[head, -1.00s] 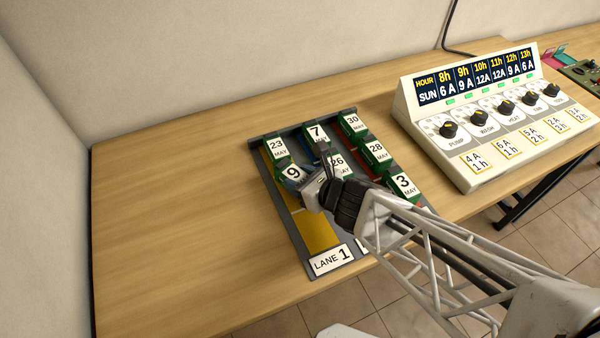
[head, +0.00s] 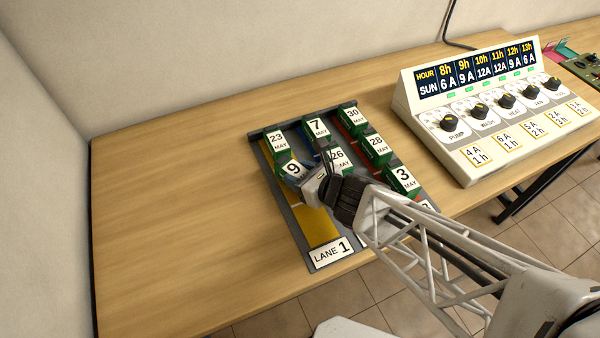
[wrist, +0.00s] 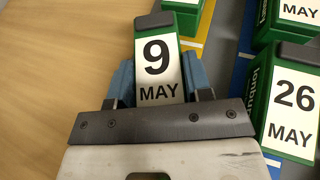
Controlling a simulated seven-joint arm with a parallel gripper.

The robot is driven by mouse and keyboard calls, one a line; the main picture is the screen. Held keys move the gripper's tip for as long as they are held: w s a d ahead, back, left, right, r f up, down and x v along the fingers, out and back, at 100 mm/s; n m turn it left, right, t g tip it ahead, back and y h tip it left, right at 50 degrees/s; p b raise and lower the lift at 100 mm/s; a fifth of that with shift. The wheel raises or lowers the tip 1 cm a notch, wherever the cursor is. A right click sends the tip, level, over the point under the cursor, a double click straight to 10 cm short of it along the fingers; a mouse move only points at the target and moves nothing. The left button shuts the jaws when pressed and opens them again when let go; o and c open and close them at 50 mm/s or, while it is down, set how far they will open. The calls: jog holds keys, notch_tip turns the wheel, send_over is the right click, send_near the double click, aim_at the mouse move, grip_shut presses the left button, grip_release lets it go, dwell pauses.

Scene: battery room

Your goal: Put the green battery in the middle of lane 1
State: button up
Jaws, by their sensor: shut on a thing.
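The green battery labelled 9 MAY (head: 292,169) is at lane 1, in front of the 23 MAY battery (head: 277,143). It also shows upright between blue jaws in the wrist view (wrist: 157,62). My gripper (head: 304,180) is shut on it; the jaws also show in the wrist view (wrist: 160,85). Lane 1 is the yellow left lane (head: 318,228) of the grey rack (head: 294,222), with a "LANE 1" plate (head: 332,252) at its near end. The battery's base is hidden, so I cannot tell whether it touches the lane.
Green batteries 7 MAY (head: 316,130) and 26 MAY (head: 338,158) stand in the blue middle lane, 26 MAY close to my gripper. Batteries 30 MAY (head: 347,118), 28 MAY (head: 376,148) and 3 MAY (head: 402,180) line the red right lane. A white control console (head: 490,115) stands at right.

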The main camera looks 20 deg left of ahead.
jog(key=shift+f, duration=0.4)
jog(key=o, duration=1.4)
jog(key=shift+c, duration=0.2)
jog(key=shift+v, duration=3.85)
jog(key=shift+r, duration=0.1)
